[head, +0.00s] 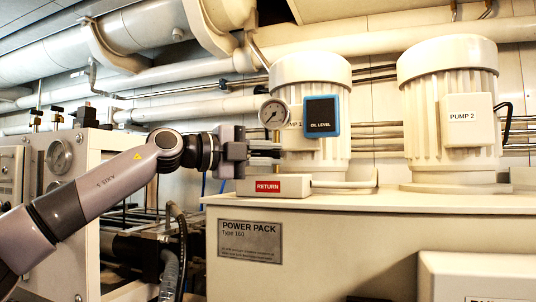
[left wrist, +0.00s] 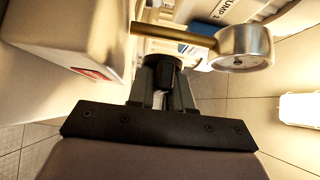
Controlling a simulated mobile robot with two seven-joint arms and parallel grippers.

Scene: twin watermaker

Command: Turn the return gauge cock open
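The round return gauge (head: 273,114) stands above the block with the red RETURN label (head: 268,186), on the front left of the power pack. The gauge (left wrist: 243,48) and its brass stem (left wrist: 172,36) also show in the left wrist view, with the pale block (left wrist: 75,30) at left. My left gripper (head: 266,152) is just below the gauge and above the RETURN block. In the left wrist view its fingers (left wrist: 162,90) stand apart with a dark knob-like part (left wrist: 160,70), perhaps the cock handle, between their tips. Contact with it is unclear. My right gripper is out of view.
The PUMP 1 motor (head: 318,72) with a blue oil level box (head: 322,116) stands close behind the gauge. The PUMP 2 motor (head: 449,110) is further right. Hoses (head: 175,240) hang below my arm. The power pack's top is clear between the motors.

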